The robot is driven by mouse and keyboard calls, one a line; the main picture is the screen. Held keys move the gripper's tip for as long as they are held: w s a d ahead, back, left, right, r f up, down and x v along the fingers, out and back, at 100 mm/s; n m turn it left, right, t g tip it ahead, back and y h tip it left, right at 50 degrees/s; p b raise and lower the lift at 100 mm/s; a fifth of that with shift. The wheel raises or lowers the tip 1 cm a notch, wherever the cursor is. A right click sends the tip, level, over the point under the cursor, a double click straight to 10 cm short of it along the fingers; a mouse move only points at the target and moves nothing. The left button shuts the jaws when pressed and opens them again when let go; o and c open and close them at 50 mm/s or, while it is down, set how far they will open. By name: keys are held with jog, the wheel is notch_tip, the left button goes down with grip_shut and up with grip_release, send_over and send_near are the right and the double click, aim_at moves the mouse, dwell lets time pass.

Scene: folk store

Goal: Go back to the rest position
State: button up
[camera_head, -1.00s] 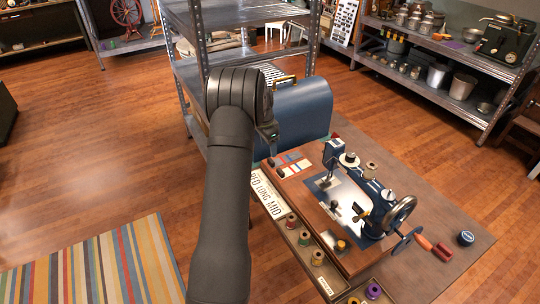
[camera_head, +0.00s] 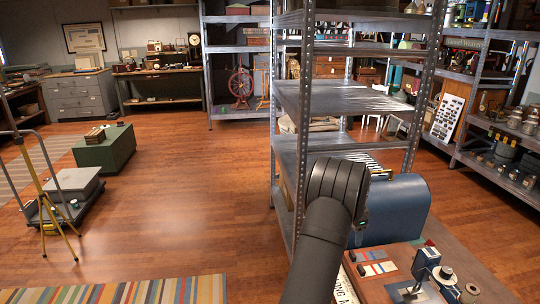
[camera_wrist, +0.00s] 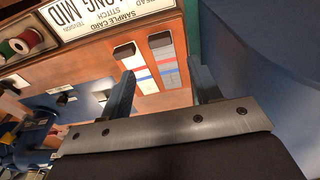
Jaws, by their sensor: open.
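My gripper (camera_wrist: 163,88) is open in the wrist view, its two dark fingers apart with nothing between them. Beyond the fingers lies the wooden sewing machine base with a striped sample card (camera_wrist: 152,66) and a white "LONG MID" label (camera_wrist: 95,20). In the head view my dark arm rises from the bottom and hides the gripper. The blue domed case (camera_head: 398,210) stands just right of my arm's bend.
A metal shelf rack (camera_head: 345,97) stands close behind my arm. A striped rug (camera_head: 120,291) lies at the lower left. A cart (camera_head: 70,200) and a green chest (camera_head: 105,148) stand at the left. The wooden floor (camera_head: 200,200) between is clear.

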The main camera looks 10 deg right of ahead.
jog(key=f, duration=0.6)
jog(key=d+f, duration=0.1)
jog(key=f, duration=0.3)
jog(key=shift+d+f, duration=0.1)
notch_tip(320, 180, up, 3)
jog(key=shift+r, duration=0.6)
